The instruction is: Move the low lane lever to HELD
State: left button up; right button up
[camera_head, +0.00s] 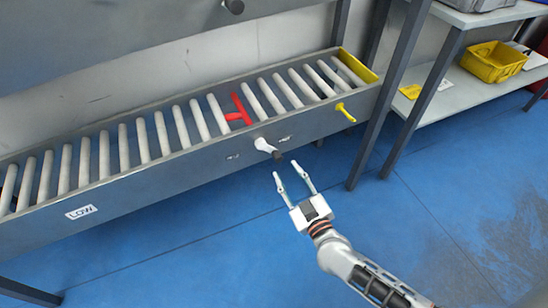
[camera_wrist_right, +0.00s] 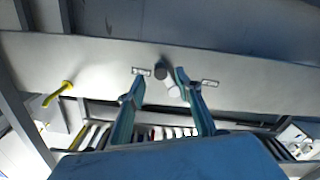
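The low lane is a grey roller conveyor with a LOW label (camera_head: 81,212) on its front panel. Its lane lever (camera_head: 264,145) has a white hub and arm with a dark knob, tilted down and right in the head view. A small label lies on each side, too small to read. The lever also shows in the right wrist view (camera_wrist_right: 172,89). My right gripper (camera_head: 285,168) is open and empty just below and in front of the knob. In the wrist view the knob appears between its fingers (camera_wrist_right: 159,77); contact is not visible. My left gripper is out of view.
A yellow handle (camera_head: 345,112) sticks out of the panel to the right. A dark post (camera_head: 379,125) stands beyond it, with a shelf holding a yellow bin (camera_head: 493,62). The blue floor in front is clear.

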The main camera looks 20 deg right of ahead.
aim_at(279, 161)
jog(key=w+b, duration=0.2)
jog(key=w, duration=0.4)
jog(key=shift+w+a, duration=0.15)
jog(key=shift+w, duration=0.1)
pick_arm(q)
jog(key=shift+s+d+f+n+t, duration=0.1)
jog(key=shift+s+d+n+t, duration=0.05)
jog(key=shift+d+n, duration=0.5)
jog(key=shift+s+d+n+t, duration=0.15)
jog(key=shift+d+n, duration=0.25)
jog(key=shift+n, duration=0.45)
pick_arm(e)
jog(key=shift+w+r, duration=0.1)
jog(key=shift+w, duration=0.5)
